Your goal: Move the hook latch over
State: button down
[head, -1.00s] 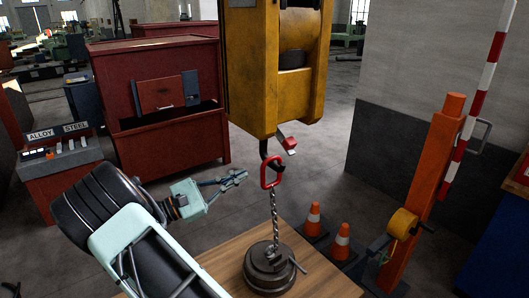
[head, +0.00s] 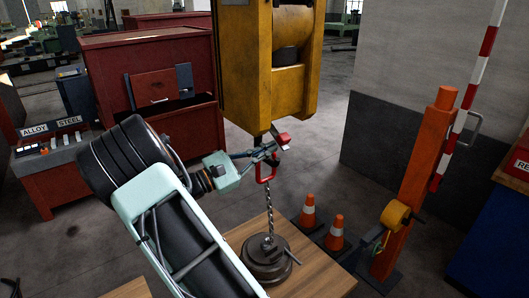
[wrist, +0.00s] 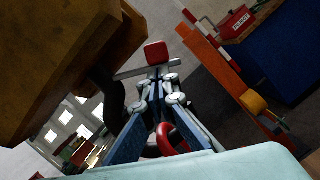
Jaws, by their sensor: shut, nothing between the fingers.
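The hook latch, a small grey lever with a red tip (head: 283,139), sticks out at the right under the yellow hoist block (head: 270,85). In the wrist view the red tip (wrist: 156,52) is just beyond my fingertips. My gripper (head: 273,151) is shut and empty beside the latch and just above the red ring (head: 266,178). In the wrist view my gripper (wrist: 160,82) is close to the lever; I cannot tell whether they touch. The dark hook (wrist: 113,105) is left of my fingers. In the head view my gripper mostly hides it.
A chain (head: 269,210) hangs from the ring to a dark round weight (head: 266,262) on a wooden table (head: 325,278). Orange cones (head: 308,212) and an orange post (head: 420,180) stand at the right. A red cabinet (head: 150,60) stands behind my arm.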

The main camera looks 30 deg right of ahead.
aim_at(279, 139)
dwell(0.4)
jog(key=shift+s+r+n+p, duration=0.15)
jog(key=shift+r+n+p, duration=0.05)
jog(key=shift+n+p, duration=0.35)
jog(key=shift+s+r+n+p, duration=0.2)
jog(key=shift+n+p, duration=0.25)
jog(key=shift+p, duration=0.2)
jog(key=r+n+t+p, duration=0.1)
jog(key=n+p, duration=0.1)
jog(key=s+r+n+t+p, duration=0.1)
jog(key=n+p, duration=0.1)
jog(key=p, duration=0.1)
jog(key=shift+d+n, duration=0.1)
jog(key=shift+n, duration=0.2)
jog(key=shift+p, duration=0.35)
